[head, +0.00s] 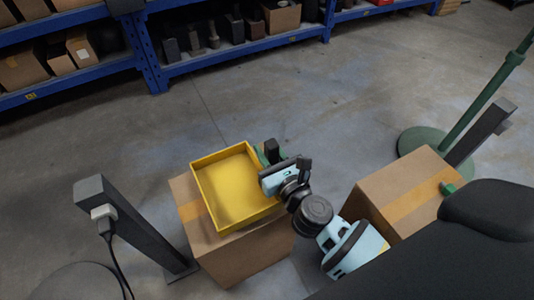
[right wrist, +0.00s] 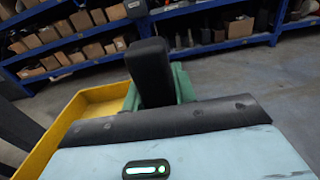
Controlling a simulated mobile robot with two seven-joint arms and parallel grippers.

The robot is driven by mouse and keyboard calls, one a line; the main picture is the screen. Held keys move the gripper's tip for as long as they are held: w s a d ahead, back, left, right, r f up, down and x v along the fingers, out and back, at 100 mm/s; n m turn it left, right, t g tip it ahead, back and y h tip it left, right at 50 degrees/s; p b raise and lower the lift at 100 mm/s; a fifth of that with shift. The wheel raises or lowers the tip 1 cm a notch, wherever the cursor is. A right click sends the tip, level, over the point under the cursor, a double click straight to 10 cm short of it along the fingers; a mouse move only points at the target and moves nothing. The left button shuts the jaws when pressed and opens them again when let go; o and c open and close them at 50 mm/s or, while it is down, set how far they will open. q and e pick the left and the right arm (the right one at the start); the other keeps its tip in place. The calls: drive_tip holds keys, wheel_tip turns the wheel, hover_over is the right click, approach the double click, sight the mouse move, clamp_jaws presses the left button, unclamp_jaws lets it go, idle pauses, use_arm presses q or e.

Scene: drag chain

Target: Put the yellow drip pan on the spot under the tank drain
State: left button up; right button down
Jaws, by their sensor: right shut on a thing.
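The yellow drip pan (head: 235,185) is a shallow open tray, empty inside, on top of a cardboard box (head: 245,255) in the head view. It also shows at the left of the right wrist view (right wrist: 88,103). A green part shows beside the black finger in the right wrist view (right wrist: 183,85). My left gripper is not in view. I cannot make out a tank drain or a marked spot.
A second cardboard box (head: 385,205) stands to the right. A dark post (head: 130,225) with a cable is at the left, and another (head: 480,130) at the right by a green round-based stand (head: 420,142). Blue shelves (head: 150,65) line the back. The floor between is clear.

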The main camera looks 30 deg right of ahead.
drive_tip(key=f+b, duration=0.1)
drive_tip(key=w+f+b, duration=0.1)
drive_tip(key=f+b, duration=0.1)
drive_tip(key=shift+w+d+f, duration=0.3)
drive_tip(key=shift+d, duration=0.05)
drive_tip(key=shift+f, duration=0.15)
drive_tip(key=shift+f, duration=0.1)
drive_tip(key=c, duration=1.4)
unclamp_jaws()
drive_tip(key=shift+o, duration=1.3)
